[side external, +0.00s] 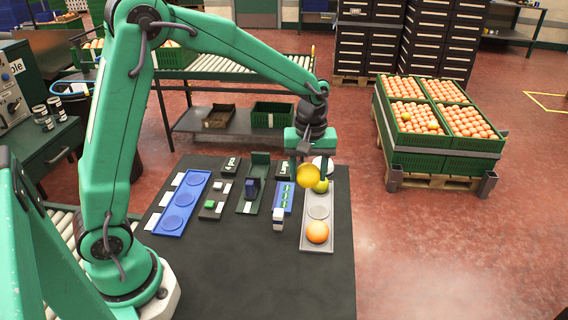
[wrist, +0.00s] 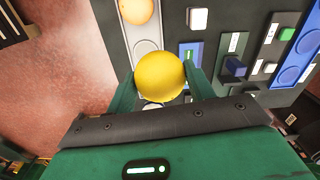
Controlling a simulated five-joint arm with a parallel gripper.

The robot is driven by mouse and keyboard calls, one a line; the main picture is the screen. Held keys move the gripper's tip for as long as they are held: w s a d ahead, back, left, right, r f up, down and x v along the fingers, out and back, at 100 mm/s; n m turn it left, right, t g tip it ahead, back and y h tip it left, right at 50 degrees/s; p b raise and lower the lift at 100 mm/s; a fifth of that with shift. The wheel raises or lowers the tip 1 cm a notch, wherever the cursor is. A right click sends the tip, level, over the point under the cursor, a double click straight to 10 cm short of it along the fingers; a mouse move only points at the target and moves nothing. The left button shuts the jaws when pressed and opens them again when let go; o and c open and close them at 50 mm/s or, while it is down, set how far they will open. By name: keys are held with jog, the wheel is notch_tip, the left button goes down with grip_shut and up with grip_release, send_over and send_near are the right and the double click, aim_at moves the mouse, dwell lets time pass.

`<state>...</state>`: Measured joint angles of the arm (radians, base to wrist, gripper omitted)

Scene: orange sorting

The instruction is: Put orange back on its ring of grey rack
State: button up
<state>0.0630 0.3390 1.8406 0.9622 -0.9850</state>
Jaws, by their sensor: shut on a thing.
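My gripper (side external: 309,173) is shut on a yellow round fruit (side external: 307,175), held above the far part of the grey rack (side external: 304,235). The fruit also shows between the two green fingers in the wrist view (wrist: 160,76). An orange (side external: 317,232) sits on the rack's near ring; it is at the top in the wrist view (wrist: 137,10). The middle ring (side external: 318,212) is empty.
A white round thing (side external: 322,164) lies behind the gripper. The table's near part (side external: 270,280) is clear. Crates of oranges (side external: 437,150) stand right.

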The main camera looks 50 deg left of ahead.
jog(key=s+d+m, duration=0.2)
jog(key=s+d, duration=0.1)
jog(key=d, duration=0.7)
jog(key=w+a+f, duration=0.2)
jog(key=a, duration=0.1)
jog(key=w+a+f, duration=0.2)
jog(key=a, duration=0.1)
jog(key=w+a+f, duration=0.3)
jog(key=shift+a, duration=0.1)
jog(key=shift+f, duration=0.1)
jog(key=shift+f, duration=1.9)
jog(key=shift+f, duration=0.15)
jog(key=o, duration=1.1)
jog(key=shift+s, duration=0.1)
